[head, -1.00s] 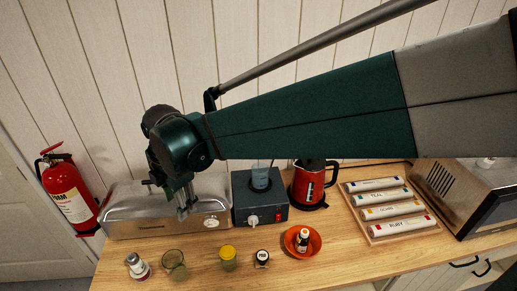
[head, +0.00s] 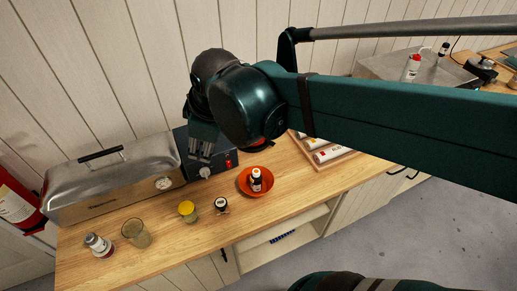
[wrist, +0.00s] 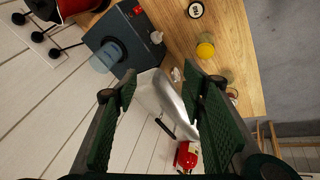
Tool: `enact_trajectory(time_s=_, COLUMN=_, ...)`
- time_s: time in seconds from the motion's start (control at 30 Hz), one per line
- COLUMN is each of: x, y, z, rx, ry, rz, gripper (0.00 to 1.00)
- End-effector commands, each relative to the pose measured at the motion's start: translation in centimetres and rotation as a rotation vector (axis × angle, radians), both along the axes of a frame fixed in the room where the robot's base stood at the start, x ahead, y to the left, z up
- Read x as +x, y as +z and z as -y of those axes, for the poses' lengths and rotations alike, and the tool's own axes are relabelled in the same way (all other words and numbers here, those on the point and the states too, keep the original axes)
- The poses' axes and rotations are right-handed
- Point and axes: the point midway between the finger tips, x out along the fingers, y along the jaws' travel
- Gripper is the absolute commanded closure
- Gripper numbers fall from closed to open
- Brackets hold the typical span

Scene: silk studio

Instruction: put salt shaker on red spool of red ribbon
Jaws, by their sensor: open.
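My gripper (head: 201,152) is open and empty, in front of the dark box-shaped device at the back of the counter. In the wrist view its two green padded fingers (wrist: 160,95) stand wide apart. A small metal-capped jar (head: 98,245) at the counter's left end looks like a shaker, but I cannot read its label. A small dark-labelled bottle (head: 256,180) stands in an orange-red bowl (head: 244,190). I cannot make out a red ribbon spool in either current view.
A steel lidded box (head: 110,180), an empty glass (head: 136,233), a yellow-topped jar (head: 187,211) and a black-capped jar (head: 221,205) stand on the counter. My arm partly covers a tray of labelled rolls (head: 318,150). Another surface (head: 385,65) at far right holds bottles.

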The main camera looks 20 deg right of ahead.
Motion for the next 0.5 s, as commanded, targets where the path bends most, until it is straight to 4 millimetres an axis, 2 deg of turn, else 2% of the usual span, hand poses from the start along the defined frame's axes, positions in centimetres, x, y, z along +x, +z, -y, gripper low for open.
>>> enact_trajectory(time_s=0.1, x=-1.3, y=0.0, z=2.6, rx=0.055, ry=-0.147, rz=0.018, gripper=0.59)
enact_trajectory(time_s=0.5, x=-5.5, y=-0.7, z=9.6, rx=0.262, ry=-0.628, rz=0.085, gripper=0.59)
